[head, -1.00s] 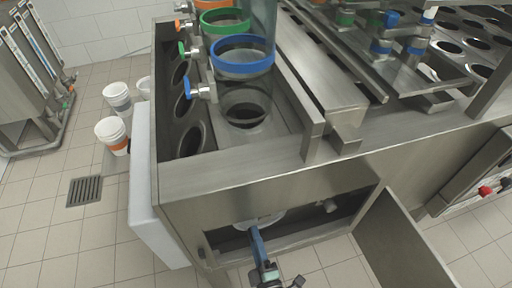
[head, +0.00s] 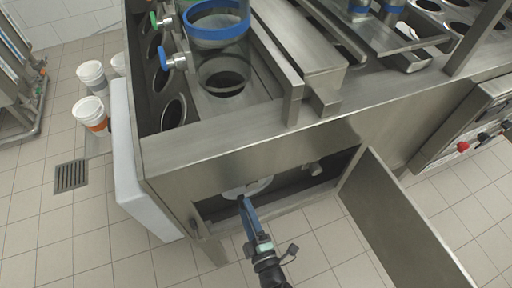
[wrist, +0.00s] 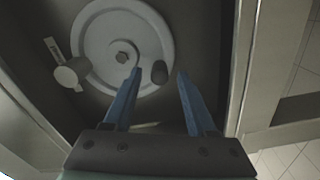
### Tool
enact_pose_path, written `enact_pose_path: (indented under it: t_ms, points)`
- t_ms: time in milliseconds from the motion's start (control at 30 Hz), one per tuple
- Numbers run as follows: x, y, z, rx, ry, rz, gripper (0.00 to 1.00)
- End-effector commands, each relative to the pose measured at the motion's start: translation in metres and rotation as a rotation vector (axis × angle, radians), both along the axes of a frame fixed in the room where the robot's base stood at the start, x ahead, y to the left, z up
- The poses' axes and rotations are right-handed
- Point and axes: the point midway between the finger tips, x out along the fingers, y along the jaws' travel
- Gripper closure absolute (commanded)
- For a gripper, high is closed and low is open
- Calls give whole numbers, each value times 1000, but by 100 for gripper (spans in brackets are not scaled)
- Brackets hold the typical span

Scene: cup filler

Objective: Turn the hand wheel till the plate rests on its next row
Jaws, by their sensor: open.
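The light grey hand wheel (wrist: 105,72) sits inside the open cabinet, with a hex nut at its centre. A dark knob (wrist: 160,72) stands on its lower right rim in the wrist view. A sliver of the wheel (head: 248,189) shows in the head view. My gripper (wrist: 160,74) is open, with its blue fingertips appearing either side of the knob in the picture; I cannot tell whether they reach its depth. My gripper also shows at the cabinet opening in the head view (head: 243,201). I cannot tell which part is the plate.
A pale round knob with a flat bar (wrist: 70,72) sits left of the wheel. The cabinet door (head: 395,225) hangs open at right, and the steel frame edges the opening. A transparent cylinder with a blue ring (head: 218,30) stands above. White buckets (head: 91,113) stand on the floor at left.

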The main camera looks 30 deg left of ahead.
Motion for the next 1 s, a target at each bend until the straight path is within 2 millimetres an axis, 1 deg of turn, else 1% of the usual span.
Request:
enact_pose_path:
  t_ms: [100,300,400,500,700,1000]
  points:
    - [-16,-21,2,0,3,-7,43]
    - [-43,-57,1,0,2,-7,43]
    - [-55,-70,1,1,3,-5,43]
    - [-62,-80,0,0,1,-3,43]
    - [-69,-87,0,1,1,1,43]
    - [-69,-87,0,1,2,1,43]
